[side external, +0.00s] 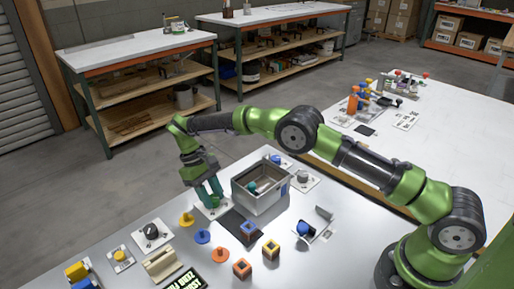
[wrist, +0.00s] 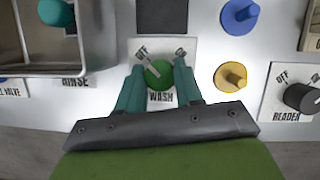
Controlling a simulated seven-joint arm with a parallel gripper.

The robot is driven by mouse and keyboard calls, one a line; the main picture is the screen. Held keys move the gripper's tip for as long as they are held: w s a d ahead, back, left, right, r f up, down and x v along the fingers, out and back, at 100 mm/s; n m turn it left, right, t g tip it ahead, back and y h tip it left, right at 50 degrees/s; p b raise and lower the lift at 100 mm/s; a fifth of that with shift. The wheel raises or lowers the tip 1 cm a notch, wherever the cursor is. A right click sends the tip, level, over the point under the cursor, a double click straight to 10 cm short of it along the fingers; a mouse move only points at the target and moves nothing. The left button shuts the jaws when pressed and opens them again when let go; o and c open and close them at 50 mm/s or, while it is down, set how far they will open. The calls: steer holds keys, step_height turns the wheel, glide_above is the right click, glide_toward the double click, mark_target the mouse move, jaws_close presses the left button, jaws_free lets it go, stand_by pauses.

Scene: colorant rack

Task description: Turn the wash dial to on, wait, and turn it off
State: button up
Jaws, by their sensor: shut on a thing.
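The wash dial is a round green knob (wrist: 158,73) on a white plate (wrist: 163,45) marked OFF, ON and WASH. Its pale pointer line points to the upper left, toward OFF. My gripper (wrist: 159,80) has its two teal fingers on either side of the knob, shut on it. In the side external view my gripper (side external: 210,194) reaches down to the green dial (side external: 214,201) beside the grey bin, and the fingers partly hide the dial.
A grey bin (side external: 262,202) holding a teal object stands right beside the gripper. A dark mat, blue and yellow pegged discs (wrist: 238,15) (wrist: 230,77) and the reader dial (wrist: 302,97) lie close by. Colored blocks (side external: 271,248) stand nearer the front.

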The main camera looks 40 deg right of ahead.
steer(key=shift+r, duration=0.1)
stand_by(0.3)
steer(key=o, duration=1)
steer(key=shift+o, duration=0.2)
step_height(320, 180, up, 10)
steer(key=w, duration=0.1)
steer(key=shift+a, duration=0.15)
steer(key=shift+f, duration=0.2)
